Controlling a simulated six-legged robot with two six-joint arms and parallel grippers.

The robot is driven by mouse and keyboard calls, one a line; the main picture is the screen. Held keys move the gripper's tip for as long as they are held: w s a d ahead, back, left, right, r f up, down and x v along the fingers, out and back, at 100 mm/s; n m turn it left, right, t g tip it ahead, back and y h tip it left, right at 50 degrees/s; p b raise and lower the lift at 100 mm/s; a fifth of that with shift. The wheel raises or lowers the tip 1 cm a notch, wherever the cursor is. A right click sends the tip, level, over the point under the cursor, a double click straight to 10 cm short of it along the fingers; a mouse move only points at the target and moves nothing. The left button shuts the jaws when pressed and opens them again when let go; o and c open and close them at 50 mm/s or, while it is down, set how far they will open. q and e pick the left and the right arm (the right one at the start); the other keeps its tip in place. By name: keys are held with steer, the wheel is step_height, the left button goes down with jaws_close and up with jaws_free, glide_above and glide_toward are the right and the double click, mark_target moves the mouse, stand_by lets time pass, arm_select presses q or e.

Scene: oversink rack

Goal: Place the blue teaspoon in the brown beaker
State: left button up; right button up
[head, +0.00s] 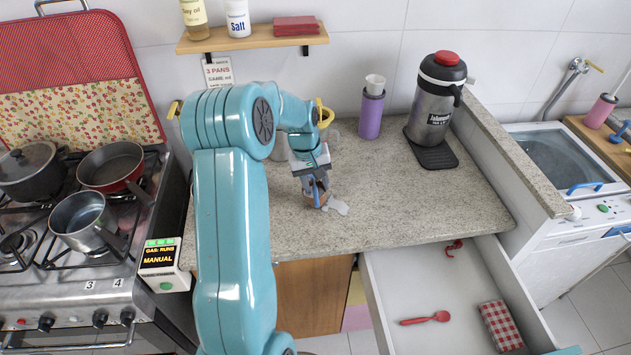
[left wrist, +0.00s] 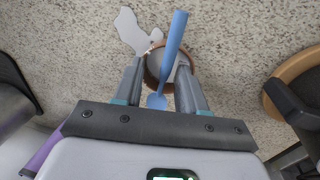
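The brown beaker (head: 313,201) stands on the counter below my left gripper (head: 315,180). In the left wrist view its round rim (left wrist: 151,72) shows between and beyond the fingertips. The blue teaspoon (left wrist: 171,50) crosses the beaker's mouth, with one end past the rim at the top and the other between the fingers; part of it shows in the head view (head: 316,192). My left gripper (left wrist: 160,75) is open, its fingers apart on either side of the spoon with gaps visible. How deep the spoon sits in the beaker is unclear. My right gripper is out of view.
A pale flat patch (head: 338,206) lies beside the beaker. A purple cup (head: 370,117) and a steel flask (head: 434,100) stand behind to the right. An open drawer (head: 395,290) holds a red spoon (head: 425,319). The stove with pans (head: 80,215) is left.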

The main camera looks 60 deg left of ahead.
arm_select(q)
steer(key=shift+r, duration=0.1)
steer(key=shift+r, duration=0.2)
step_height(320, 180, up, 12)
steer(key=s, duration=0.2)
steer(key=shift+a+b, duration=0.3)
steer(key=shift+f, duration=0.15)
